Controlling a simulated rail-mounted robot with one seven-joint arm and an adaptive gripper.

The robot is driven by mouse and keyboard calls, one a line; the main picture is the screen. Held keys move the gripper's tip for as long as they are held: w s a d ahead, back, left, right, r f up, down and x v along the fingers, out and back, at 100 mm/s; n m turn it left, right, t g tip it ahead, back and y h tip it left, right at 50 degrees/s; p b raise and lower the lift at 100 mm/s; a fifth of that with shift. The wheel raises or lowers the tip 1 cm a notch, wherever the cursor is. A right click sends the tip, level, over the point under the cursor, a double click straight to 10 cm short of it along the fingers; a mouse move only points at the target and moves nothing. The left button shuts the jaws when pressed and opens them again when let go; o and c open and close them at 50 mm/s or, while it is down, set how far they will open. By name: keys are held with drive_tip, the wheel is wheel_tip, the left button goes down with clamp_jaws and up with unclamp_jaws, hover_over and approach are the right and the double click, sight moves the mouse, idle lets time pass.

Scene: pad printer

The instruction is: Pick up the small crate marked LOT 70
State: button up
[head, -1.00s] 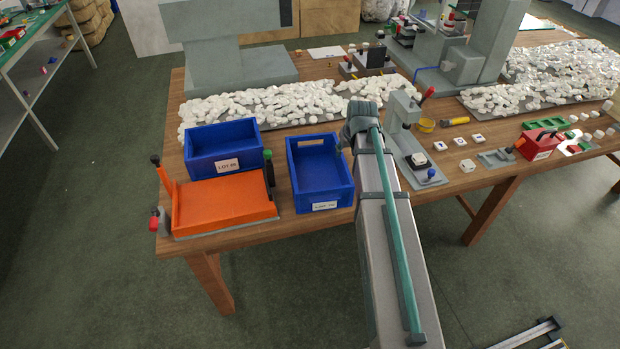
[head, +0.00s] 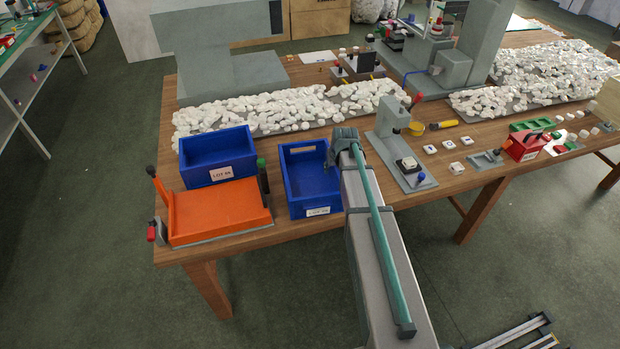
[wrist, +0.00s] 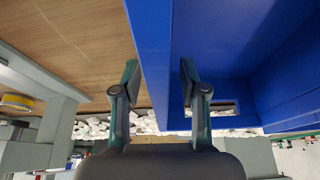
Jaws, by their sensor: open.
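Two small blue crates stand side by side at the left of the bench. The left crate (head: 217,173) sits behind an orange tray, and the right crate (head: 312,203) is to the right of that tray. Each has a white front label, too small to read surely. My gripper (head: 332,163) is at the right wall of the right crate. In the wrist view my gripper (wrist: 158,85) is open, and the blue wall (wrist: 150,50) runs between its fingers. One finger is on the table side, the other on the crate's inner side. The crate looks empty.
A grey press (head: 392,135) stands just right of the right crate. White parts (head: 270,110) lie heaped behind. Small white blocks (head: 441,147) and a red box (head: 524,147) are farther right.

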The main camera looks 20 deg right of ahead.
drive_tip(key=shift+w+f, duration=0.2)
drive_tip(key=shift+f, duration=0.3)
drive_tip(key=shift+c, duration=0.4)
clamp_jaws()
drive_tip(key=shift+r, duration=0.15)
